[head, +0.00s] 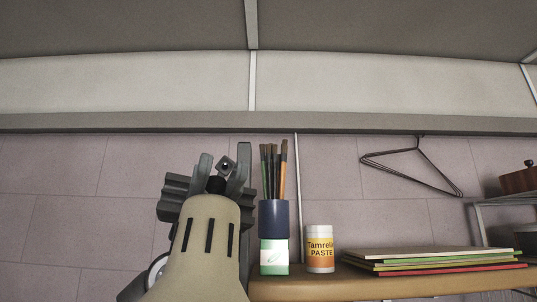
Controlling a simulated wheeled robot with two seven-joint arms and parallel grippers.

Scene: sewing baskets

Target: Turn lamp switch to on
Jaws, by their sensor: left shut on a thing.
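The lamp (197,255) has a beige shade with dark vertical slots and stands at the bottom, left of centre. A small black switch (216,185) sits on top of the shade. My left gripper (219,177) is at the top of the shade, with one grey finger on each side of the switch, shut on it. The gripper body is partly hidden behind the shade. The switch's setting cannot be made out. My right gripper is not in view.
Just right of the lamp, a blue cup (273,218) of brushes stands on a green-and-white box (274,257). A paste jar (320,250) and stacked coloured boards (435,260) lie farther right on the wooden shelf (300,285). A wire hanger (415,165) hangs on the wall.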

